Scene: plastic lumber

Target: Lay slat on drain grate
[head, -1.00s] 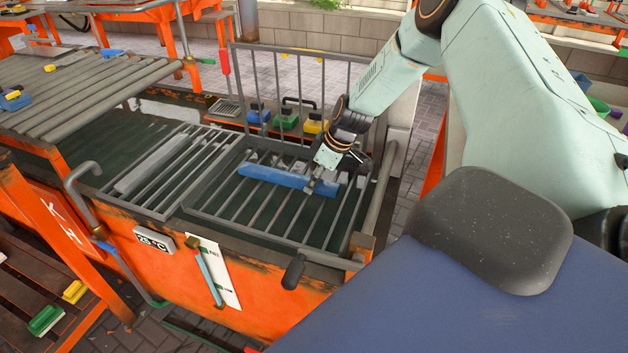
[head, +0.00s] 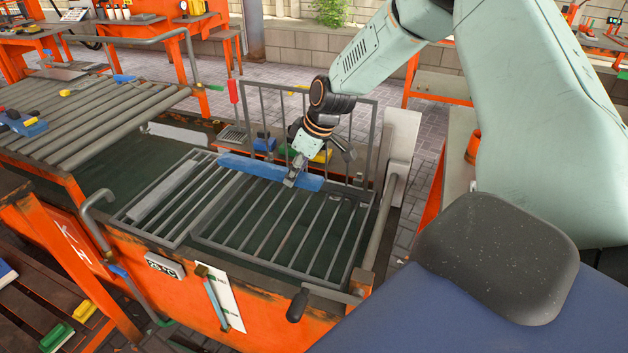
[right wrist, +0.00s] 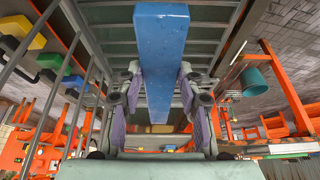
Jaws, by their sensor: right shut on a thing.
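A long blue slat (head: 268,172) is in my right gripper (head: 291,179), shut on it near its right end in the head view. The slat lies crosswise over the back of the barred right-hand grate (head: 278,226); I cannot tell if it touches the bars. In the right wrist view the slat (right wrist: 160,55) runs lengthwise between both fingers (right wrist: 158,80), with bars beyond it. A second barred grate (head: 180,208) on the left of the orange tank bears a pale grey slat (head: 165,193). My left gripper is out of view.
An upright barred frame (head: 268,112) stands at the tank's back, with coloured blocks (head: 265,143) behind it. Grey rollers (head: 85,115) lie at the left. A grey pipe rail (head: 383,222) borders the right side. The front of the right-hand grate is clear.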

